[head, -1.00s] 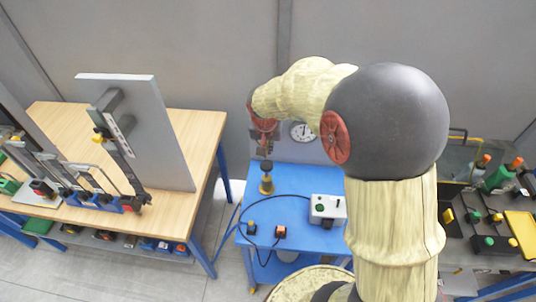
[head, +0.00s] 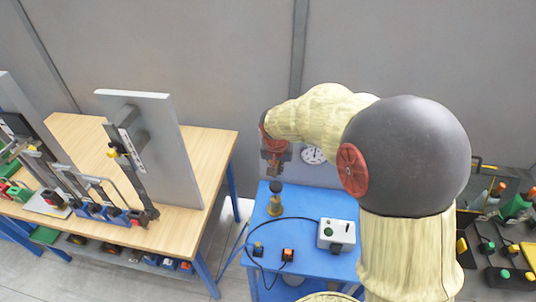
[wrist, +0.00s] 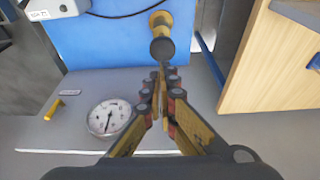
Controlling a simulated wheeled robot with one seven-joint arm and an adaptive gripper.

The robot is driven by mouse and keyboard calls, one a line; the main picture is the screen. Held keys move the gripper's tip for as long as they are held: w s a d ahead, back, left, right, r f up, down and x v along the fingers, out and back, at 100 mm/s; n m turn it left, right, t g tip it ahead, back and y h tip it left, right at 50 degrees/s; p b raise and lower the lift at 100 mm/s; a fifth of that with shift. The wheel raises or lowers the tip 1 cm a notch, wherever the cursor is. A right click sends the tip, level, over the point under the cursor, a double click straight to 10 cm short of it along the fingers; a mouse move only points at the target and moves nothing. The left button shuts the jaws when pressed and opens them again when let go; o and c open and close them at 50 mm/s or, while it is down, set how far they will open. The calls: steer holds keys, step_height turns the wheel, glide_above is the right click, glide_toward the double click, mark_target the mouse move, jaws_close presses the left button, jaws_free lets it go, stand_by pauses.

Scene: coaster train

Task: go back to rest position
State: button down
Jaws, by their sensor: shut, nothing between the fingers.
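My gripper (wrist: 160,82) is shut and empty in the wrist view, its fingertips together just in front of a brass and black knobbed post in that picture. In the head view my gripper (head: 274,168) hangs above the blue table (head: 303,268), over the same brass post with a black top (head: 275,200). A visible gap separates the gripper from the post in the head view. My arm reaches across the right half of the head view and hides part of the table behind it.
A grey control box (head: 337,234) and small boxes with cables lie on the blue table. A round dial (wrist: 109,117) is on a grey panel at its back. A wooden workbench (head: 215,150) with upright boards stands left. A dark tool bench (head: 490,235) is at right.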

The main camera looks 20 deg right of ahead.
steer(key=s+a+r+n+t+b, duration=0.1)
steer(key=s+a+n+b, duration=0.1)
steer(key=s, duration=0.6)
steer(key=s+a+r+n+t+y+b, duration=0.1)
steer(key=s+a+r+n+b, duration=0.1)
steer(key=s+a+b, duration=0.2)
steer(key=s+a+r+n+y+b, duration=0.1)
steer(key=s+a+b, duration=0.3)
steer(key=s, duration=0.8)
steer(key=shift+s+r+n+t+b, duration=0.35)
steer(key=shift+n+b, duration=0.55)
steer(key=shift+b, duration=0.3)
